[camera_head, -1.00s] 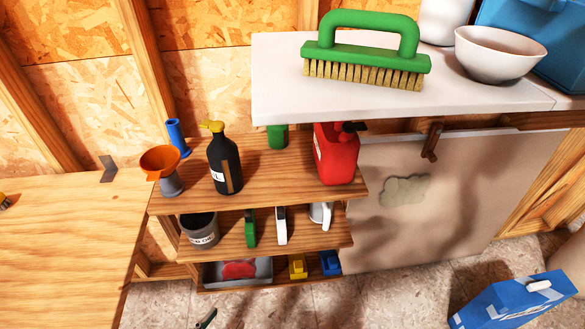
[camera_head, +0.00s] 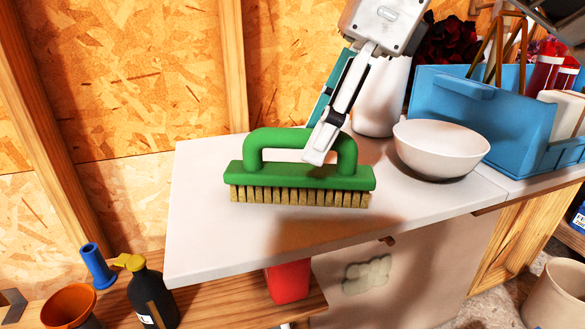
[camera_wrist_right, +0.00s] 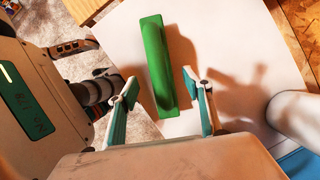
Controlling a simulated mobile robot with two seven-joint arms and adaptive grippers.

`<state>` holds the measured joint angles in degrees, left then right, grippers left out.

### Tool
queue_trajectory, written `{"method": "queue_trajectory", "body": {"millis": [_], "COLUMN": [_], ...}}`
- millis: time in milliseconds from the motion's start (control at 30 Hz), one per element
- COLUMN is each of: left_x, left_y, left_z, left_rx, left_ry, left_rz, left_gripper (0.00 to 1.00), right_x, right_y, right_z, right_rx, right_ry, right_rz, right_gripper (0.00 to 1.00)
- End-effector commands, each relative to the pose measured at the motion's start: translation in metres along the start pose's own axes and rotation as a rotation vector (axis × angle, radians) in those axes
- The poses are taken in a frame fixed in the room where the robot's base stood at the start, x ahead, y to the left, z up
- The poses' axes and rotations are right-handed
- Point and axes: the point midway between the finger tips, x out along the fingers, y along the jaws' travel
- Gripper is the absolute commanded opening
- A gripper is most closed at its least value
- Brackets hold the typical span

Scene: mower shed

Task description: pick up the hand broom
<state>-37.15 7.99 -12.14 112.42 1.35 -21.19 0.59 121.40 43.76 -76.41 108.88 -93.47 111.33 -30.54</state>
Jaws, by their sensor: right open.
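The hand broom (camera_head: 300,177) has a green body, a green arched handle and tan bristles. It stands bristles down on the white worktop in the head view. In the right wrist view the green broom (camera_wrist_right: 156,60) lies lengthwise between the fingers. My right gripper (camera_head: 318,140) comes down from above at the handle, one finger in front of it and the other behind. The jaws are open in the wrist view (camera_wrist_right: 160,85), one finger on each side, with gaps to the broom. The near finger hides part of the handle. My left gripper is not in view.
The white worktop (camera_head: 215,235) is clear left of the broom. A white bowl (camera_head: 440,148) and white container (camera_head: 380,100) stand to the right, beside a blue caddy (camera_head: 470,110).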

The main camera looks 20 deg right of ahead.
Motion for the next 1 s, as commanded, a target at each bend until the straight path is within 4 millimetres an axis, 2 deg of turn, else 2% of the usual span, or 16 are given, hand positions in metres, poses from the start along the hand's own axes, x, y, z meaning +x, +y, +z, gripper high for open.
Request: {"method": "queue_trajectory", "body": {"millis": [500, 800, 833, 1000], "left_x": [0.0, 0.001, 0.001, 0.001], "left_y": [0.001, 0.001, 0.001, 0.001], "left_z": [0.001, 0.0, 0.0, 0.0], "left_rx": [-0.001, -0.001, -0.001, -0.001], "left_ry": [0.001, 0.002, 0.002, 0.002], "left_rz": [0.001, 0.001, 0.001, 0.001], "left_gripper": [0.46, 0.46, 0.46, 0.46], "right_x": [0.063, 0.069, 0.068, 0.068], "right_y": [0.0, 0.0, 0.0, 0.0], "right_z": [0.001, 0.001, 0.001, 0.001], "right_rx": [-0.002, -0.002, -0.002, -0.002], "right_ry": [-0.001, -0.003, -0.003, -0.003], "right_rz": [0.006, 0.005, 0.005, 0.005], "right_gripper": [0.5, 0.5, 0.47, 0.04]}}
